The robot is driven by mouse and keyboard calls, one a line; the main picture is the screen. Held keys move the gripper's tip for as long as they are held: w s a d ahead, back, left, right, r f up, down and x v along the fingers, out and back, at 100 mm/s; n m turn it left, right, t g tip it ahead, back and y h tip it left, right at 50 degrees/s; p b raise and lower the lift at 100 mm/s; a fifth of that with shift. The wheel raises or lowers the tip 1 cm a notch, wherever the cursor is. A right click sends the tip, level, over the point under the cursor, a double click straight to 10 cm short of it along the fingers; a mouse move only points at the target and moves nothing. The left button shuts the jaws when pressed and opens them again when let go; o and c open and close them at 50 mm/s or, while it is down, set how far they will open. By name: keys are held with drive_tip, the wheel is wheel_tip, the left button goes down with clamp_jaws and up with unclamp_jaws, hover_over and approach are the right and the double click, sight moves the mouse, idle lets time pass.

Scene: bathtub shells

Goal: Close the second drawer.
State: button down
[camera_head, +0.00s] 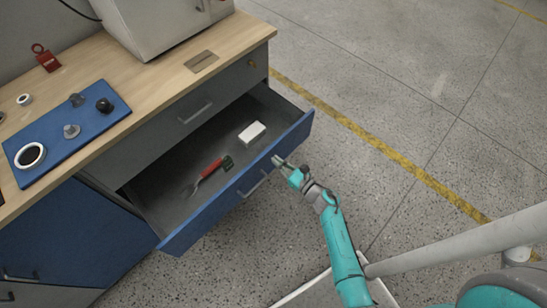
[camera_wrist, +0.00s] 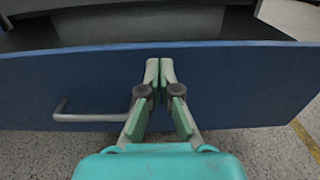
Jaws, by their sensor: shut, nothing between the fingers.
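The second drawer (camera_head: 243,190) is pulled out below a shut grey top drawer (camera_head: 180,128) of the workbench. Its blue front also fills the middle of the wrist view (camera_wrist: 230,75). A grey bar handle (camera_head: 253,184) is on the front, and in the wrist view the handle (camera_wrist: 88,117) is left of my gripper. My gripper (camera_head: 277,162) is shut and empty, with its fingertips (camera_wrist: 160,62) at the blue front, right of the handle. I cannot tell whether they touch it. Inside the drawer lie a white box (camera_head: 252,132) and a red-handled tool (camera_head: 209,170).
The wooden worktop (camera_head: 150,80) holds a blue mat (camera_head: 62,150) with small parts, a red item (camera_head: 46,60) and a grey machine (camera_head: 165,20). A blue cabinet door (camera_head: 75,235) is below. The concrete floor (camera_head: 400,110) to the right is open, with a yellow line (camera_head: 370,145).

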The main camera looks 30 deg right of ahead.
drive_tip(key=shift+x, duration=1.25)
drive_tip(key=shift+w, duration=0.1)
